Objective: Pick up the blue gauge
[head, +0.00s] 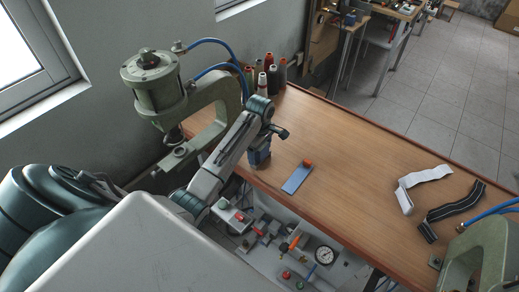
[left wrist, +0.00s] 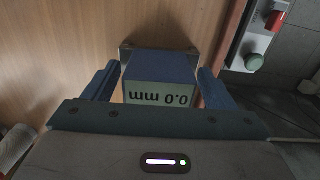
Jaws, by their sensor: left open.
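The blue gauge (left wrist: 160,68) is a small blue block with a pale display reading "0.0 mm", upside down in the left wrist view. It stands on the wooden bench near its front edge, with a dark or metal part behind it. My left gripper (head: 261,150) is open, with one blue finger on each side of the gauge and a small gap visible at each side. In the head view the gripper and wrist hide most of the gauge. My right gripper is not in view.
A flat blue plate with an orange knob (head: 296,179) lies just right of the gripper. A green press (head: 160,85) and several thread spools (head: 270,72) stand behind left. White webbing (head: 421,177) and black webbing (head: 452,210) lie at right. A control panel with a dial (head: 324,255) is below the bench edge.

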